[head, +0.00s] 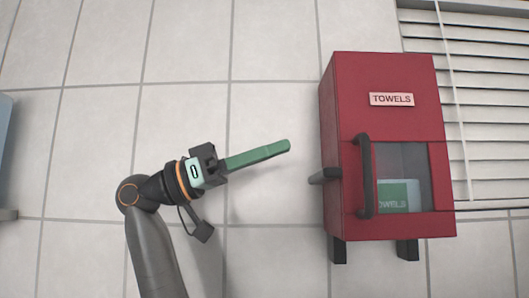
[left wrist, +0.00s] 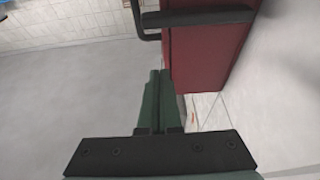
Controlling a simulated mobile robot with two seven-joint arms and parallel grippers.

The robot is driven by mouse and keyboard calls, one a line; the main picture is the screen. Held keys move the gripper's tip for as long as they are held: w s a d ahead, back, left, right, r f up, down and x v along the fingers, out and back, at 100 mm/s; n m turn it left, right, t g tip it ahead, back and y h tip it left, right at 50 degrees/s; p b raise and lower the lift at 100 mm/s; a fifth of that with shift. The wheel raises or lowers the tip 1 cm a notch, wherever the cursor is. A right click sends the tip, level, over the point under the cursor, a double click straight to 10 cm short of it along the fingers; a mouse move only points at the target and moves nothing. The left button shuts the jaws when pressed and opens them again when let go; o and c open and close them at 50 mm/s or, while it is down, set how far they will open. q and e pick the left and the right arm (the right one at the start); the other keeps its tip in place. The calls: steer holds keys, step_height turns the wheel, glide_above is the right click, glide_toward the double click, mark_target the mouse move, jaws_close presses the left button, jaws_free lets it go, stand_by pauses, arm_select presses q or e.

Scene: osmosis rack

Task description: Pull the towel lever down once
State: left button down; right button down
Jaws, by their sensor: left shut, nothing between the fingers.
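The red towel dispenser (head: 353,120) with its "TOWELS" label stands upright at the right of the head view. I cannot tell for sure which is the towel lever. My left gripper (head: 288,146) has its green fingers shut and empty, pointing at the dispenser's left side, apart from it. In the left wrist view the shut fingers (left wrist: 158,74) show near the red side (left wrist: 208,55), with black bars (left wrist: 200,17) beyond them. My right gripper is out of view.
A window in the dispenser's front shows green and white towel packaging (head: 398,195). White slatted blinds (head: 485,100) are at the right. The tiled surface (head: 275,60) left of the dispenser is clear. A pale blue edge (head: 5,150) shows at the far left.

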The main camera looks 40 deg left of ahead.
mark_target(321, 178)
arm_select(q)
steer(key=p+x, duration=0.2)
steer(key=x, duration=0.4)
steer(key=shift+w+d+f, duration=0.15)
steer(key=shift+f, duration=1.8)
step_height(321, 178, down, 3)
steer(key=m+b, duration=0.1)
steer(key=m+g+b, duration=0.1)
steer(key=m+b, duration=0.1)
steer(key=shift+r+h, duration=0.2)
steer(key=shift+h, duration=0.2)
steer(key=shift+w+a+f+m+g+h+b, duration=0.1)
steer(key=shift+f+m+g+b, duration=0.15)
steer(key=shift+f+m+b, duration=0.3)
steer(key=shift+w+a+f+m+g+h+b, duration=0.1)
steer(key=shift+w+f+m+g+b, duration=0.1)
steer(key=shift+f+m+b, duration=0.3)
steer(key=shift+w+a+f+m+g+h+b, duration=0.1)
steer(key=shift+f+m+g+b, duration=0.2)
steer(key=shift+f+b, duration=0.4)
steer(key=shift+f, duration=0.2)
